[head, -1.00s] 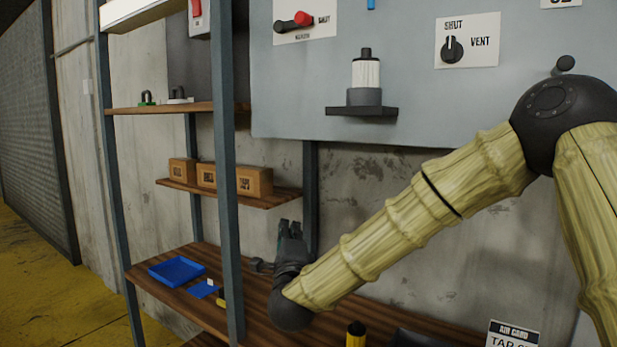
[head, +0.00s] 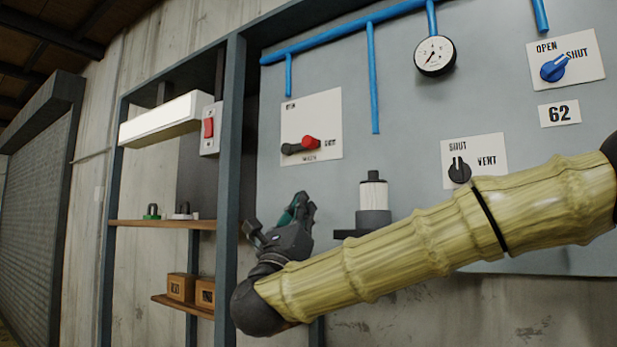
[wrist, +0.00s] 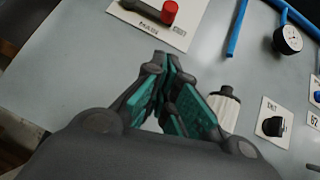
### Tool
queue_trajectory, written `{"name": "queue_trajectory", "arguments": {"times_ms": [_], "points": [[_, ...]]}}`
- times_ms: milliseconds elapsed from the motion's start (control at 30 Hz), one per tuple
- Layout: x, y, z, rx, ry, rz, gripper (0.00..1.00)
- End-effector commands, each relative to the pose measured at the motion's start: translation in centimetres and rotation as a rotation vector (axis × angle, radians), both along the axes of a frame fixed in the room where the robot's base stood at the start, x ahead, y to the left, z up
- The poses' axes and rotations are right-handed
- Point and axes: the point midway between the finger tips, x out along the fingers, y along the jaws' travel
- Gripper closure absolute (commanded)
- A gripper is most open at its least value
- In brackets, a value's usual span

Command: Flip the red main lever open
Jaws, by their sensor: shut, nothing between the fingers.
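The red main lever (head: 310,142) is a dark handle with a red end on a white plate (head: 328,112) on the grey panel. It lies nearly level, with its red end at the right by the small SHUT label. In the wrist view the lever (wrist: 166,12) shows at the top, beyond the fingers. My gripper (head: 300,203) is below the plate and apart from the lever, its fingers pointing up. In the wrist view my gripper (wrist: 167,65) has teal pads and is shut and empty.
A post (head: 229,170) and shelves with boxes (head: 181,287) stand left. A red rocker switch (head: 208,127) is on the shelf unit. A canister (head: 373,195) on a bracket is right of my gripper. The VENT knob (head: 459,170), gauge (head: 434,55) and blue knob (head: 554,67) are further right.

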Motion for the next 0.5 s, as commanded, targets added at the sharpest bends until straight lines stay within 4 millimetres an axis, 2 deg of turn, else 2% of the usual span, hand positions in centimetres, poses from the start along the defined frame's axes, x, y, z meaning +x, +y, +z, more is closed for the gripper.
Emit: {"name": "queue_trajectory", "arguments": {"times_ms": [500], "points": [[4.8,-1.8,5.5,-0.001,0.0,0.002,1.0]]}}
